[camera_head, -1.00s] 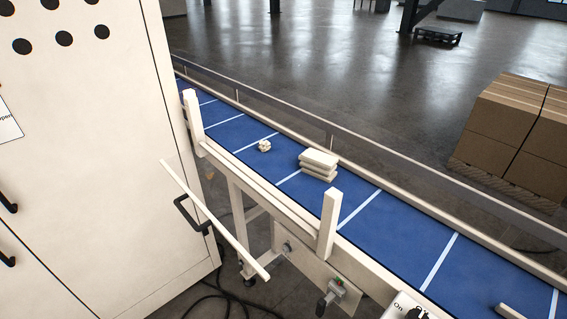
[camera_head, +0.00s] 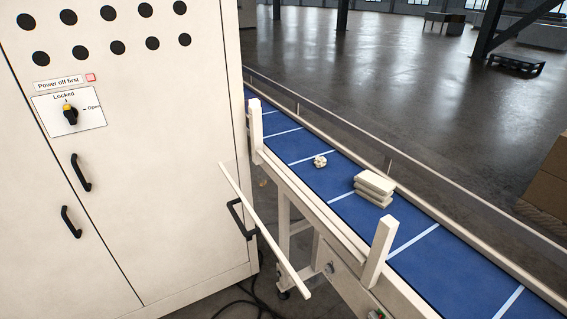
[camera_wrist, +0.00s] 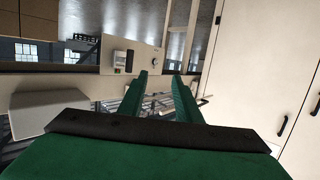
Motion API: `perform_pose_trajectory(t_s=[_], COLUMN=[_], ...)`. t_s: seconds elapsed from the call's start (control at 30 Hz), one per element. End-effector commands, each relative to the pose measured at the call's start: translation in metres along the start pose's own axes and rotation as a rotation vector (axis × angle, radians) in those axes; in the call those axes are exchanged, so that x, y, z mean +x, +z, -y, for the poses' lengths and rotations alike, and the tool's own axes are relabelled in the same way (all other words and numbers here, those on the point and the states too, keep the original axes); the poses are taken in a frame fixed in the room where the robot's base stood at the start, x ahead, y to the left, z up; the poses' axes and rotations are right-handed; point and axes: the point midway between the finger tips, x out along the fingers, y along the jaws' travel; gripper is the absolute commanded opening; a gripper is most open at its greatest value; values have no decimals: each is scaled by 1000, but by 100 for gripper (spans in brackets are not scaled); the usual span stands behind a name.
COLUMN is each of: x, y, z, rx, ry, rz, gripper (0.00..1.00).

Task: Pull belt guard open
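The belt guard (camera_head: 264,229) shows in the head view as a slim pale bar with a black handle (camera_head: 241,218). It slants down to the right in front of the conveyor's near side, apart in the picture from the two upright posts. How it joins the conveyor frame cannot be made out. My gripper (camera_wrist: 160,75) shows in the wrist view with its two green fingers apart and nothing seen between them. It is not in the head view. The guard handle cannot be made out clearly in the wrist view.
The blue conveyor belt (camera_head: 337,197) carries a stack of pale packs (camera_head: 374,188) and a small crumpled piece (camera_head: 320,161). A tall cream cabinet (camera_head: 190,200) with a knob (camera_head: 70,115) stands at left. Cables lie on the floor below the guard. Cartons (camera_head: 548,185) stand at right.

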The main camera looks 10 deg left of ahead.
Motion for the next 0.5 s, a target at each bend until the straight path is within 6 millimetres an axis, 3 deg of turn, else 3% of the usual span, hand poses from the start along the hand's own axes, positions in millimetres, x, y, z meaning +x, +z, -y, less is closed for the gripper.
perform_pose_trajectory(t_s=[0.17,0.5], x=[19,114], y=[-1,-19], z=[4,38], rx=[47,294], ry=[-20,-138], rz=[-28,-129], gripper=[31,31])
